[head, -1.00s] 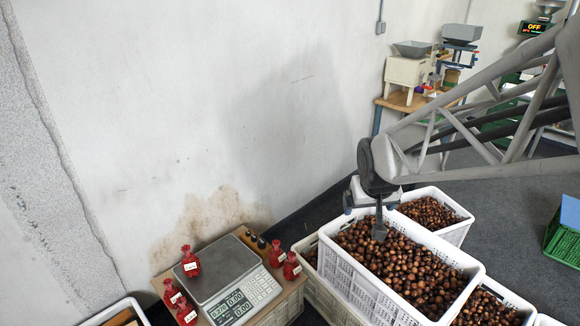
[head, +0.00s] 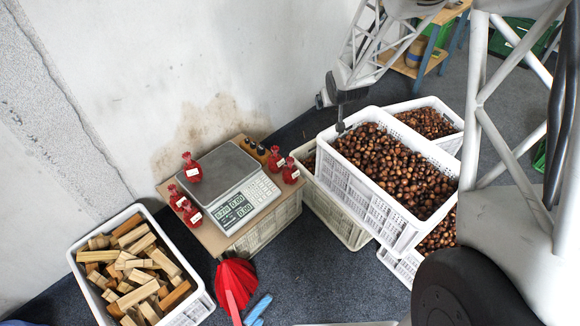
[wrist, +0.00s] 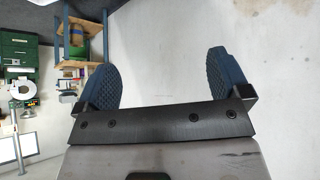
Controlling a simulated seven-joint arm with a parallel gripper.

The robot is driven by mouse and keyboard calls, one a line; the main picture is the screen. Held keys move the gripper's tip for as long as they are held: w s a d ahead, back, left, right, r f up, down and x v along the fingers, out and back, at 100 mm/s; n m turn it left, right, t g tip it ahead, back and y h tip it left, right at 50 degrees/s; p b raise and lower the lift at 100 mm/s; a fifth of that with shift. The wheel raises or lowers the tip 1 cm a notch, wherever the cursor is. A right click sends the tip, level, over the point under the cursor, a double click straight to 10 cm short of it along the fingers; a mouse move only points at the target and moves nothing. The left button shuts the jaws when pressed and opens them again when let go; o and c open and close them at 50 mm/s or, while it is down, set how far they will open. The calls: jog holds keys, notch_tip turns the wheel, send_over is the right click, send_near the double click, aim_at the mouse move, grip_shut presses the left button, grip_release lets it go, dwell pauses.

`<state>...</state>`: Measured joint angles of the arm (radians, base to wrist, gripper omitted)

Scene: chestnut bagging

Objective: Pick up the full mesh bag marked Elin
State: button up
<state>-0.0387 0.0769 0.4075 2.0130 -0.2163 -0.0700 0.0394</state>
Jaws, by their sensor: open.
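Several red mesh bags with white labels stand around the scale. Two more, a bag (head: 176,197) and another bag (head: 192,214), are on the wooden top left of the scale. A bag (head: 275,159) and a bag (head: 290,172) are right of it. The label writing is too small to read, so I cannot tell which is Elin's. My gripper (head: 340,122) is near the far-left edge of the chestnut crate, right of the bags. In the wrist view its blue pads (wrist: 160,88) are wide apart with nothing between.
The scale (head: 237,207) sits on a wooden top (head: 213,237) by the wall. A white chestnut crate (head: 368,205) stands high at its right. A crate of wood blocks (head: 78,262) is at lower left. A red item (head: 233,281) lies on the floor in front.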

jog(key=w+a+f+n+t+y, duration=0.1)
jog(key=w+a+f, duration=0.25)
jog(key=f, duration=0.85)
jog(key=w+a+f+n+t+y, duration=0.15)
jog(key=w+f, duration=0.25)
jog(key=f, duration=0.7)
jog(key=w+a+f+t+y, duration=0.1)
jog(key=w+a+f, duration=0.25)
jog(key=f, duration=0.85)
jog(key=y, duration=0.3)
send_near(291, 167)
jog(key=w, duration=0.1)
jog(key=w+a+f, duration=0.1)
jog(key=shift+w+a+n+h, duration=0.25)
jog(key=shift+w+a+n, duration=0.05)
jog(key=shift+n, duration=0.05)
jog(key=shift+x, duration=1.25)
jog(key=shift+w+a, duration=0.1)
jog(key=shift+x, duration=2.45)
